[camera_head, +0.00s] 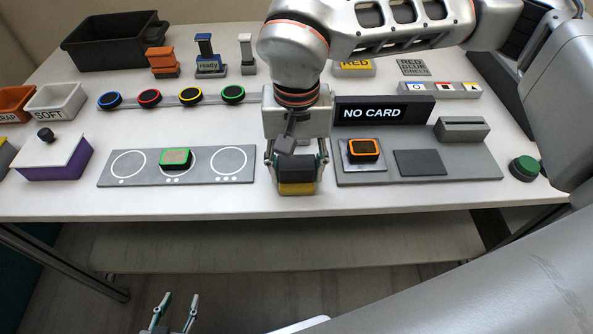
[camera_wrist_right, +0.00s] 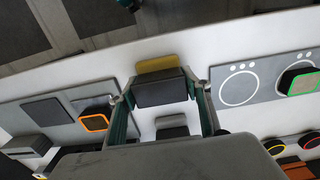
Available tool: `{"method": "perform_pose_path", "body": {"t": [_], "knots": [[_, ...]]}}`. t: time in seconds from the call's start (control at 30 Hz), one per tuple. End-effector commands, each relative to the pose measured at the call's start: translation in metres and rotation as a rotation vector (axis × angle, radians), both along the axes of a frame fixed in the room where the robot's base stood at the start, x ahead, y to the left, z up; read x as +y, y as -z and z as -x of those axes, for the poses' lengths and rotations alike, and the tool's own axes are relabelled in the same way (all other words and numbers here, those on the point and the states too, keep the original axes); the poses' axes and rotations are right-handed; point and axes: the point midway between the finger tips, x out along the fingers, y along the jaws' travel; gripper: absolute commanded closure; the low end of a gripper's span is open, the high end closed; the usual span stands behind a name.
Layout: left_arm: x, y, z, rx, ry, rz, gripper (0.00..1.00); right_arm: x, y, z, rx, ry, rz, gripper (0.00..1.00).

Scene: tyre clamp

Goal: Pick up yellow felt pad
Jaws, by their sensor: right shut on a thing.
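The yellow felt pad (camera_head: 297,188) is a yellow slab under a dark block at the front middle of the white table. It also shows in the right wrist view (camera_wrist_right: 157,63), with the dark block (camera_wrist_right: 160,90) between the fingers. My right gripper (camera_head: 297,168) points down over it, shut with one finger on each side of the dark block. I cannot tell whether the pad touches the table. My left gripper (camera_head: 176,314) is open and empty, low in front of the table.
A grey plate with three circles (camera_head: 235,164) lies left of the pad and carries a green-rimmed block (camera_head: 175,158). A grey station with a NO CARD display (camera_head: 383,111) and an orange-rimmed block (camera_head: 363,150) stands right. Several coloured round pieces sit behind on a strip (camera_head: 191,95).

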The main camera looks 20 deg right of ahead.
Motion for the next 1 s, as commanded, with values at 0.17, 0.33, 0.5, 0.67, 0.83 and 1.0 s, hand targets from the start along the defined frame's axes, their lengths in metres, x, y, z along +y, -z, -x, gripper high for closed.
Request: {"method": "perform_pose_path", "body": {"t": [0.17,0.33,0.5,0.67,0.83,1.0], "knots": [[0.000,0.000,0.000,-0.001,0.000,0.000,0.60,0.000,-0.003,0.000,-0.001,0.000,-0.001,0.75],[0.000,-0.002,-0.001,-0.002,0.000,0.001,0.60,0.000,-0.017,-0.001,-0.003,0.000,0.000,0.75],[0.000,-0.004,-0.001,-0.003,-0.001,0.003,0.60,0.000,-0.049,-0.002,-0.006,0.001,0.000,0.75],[-0.001,-0.007,-0.002,-0.004,-0.001,0.006,0.60,0.000,-0.094,-0.001,-0.010,0.001,-0.001,0.75],[-0.002,-0.011,-0.002,-0.006,-0.002,0.012,0.60,0.000,-0.141,-0.001,-0.008,0.002,-0.001,0.75],[-0.003,-0.012,-0.001,-0.004,-0.002,0.015,0.60,0.000,-0.175,0.000,-0.005,0.001,-0.001,0.75]]}}
